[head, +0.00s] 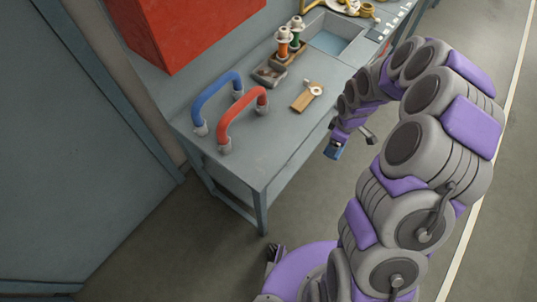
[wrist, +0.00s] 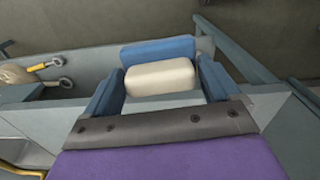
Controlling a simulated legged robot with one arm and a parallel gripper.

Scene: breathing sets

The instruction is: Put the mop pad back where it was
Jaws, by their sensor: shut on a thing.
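My gripper (head: 335,147) hangs low beside the right front edge of the grey bench (head: 246,162) in the head view, pointing down. In the wrist view my gripper (wrist: 162,76) has its two blue fingers around a cream-white padded block (wrist: 162,77), which I take to be the mop pad. A blue part (wrist: 158,49) shows right behind the block; I cannot tell whether it belongs to it. In the head view the held thing is too small to make out. No empty place for the pad is clearly marked.
The bench holds a blue handle (head: 217,88), a red handle (head: 243,117), a wooden board with a white ring (head: 307,95), a dark tray (head: 268,76), orange and green spools (head: 283,40) and a basin (head: 329,41). A red cabinet (head: 186,30) overhangs it. Floor in front is clear.

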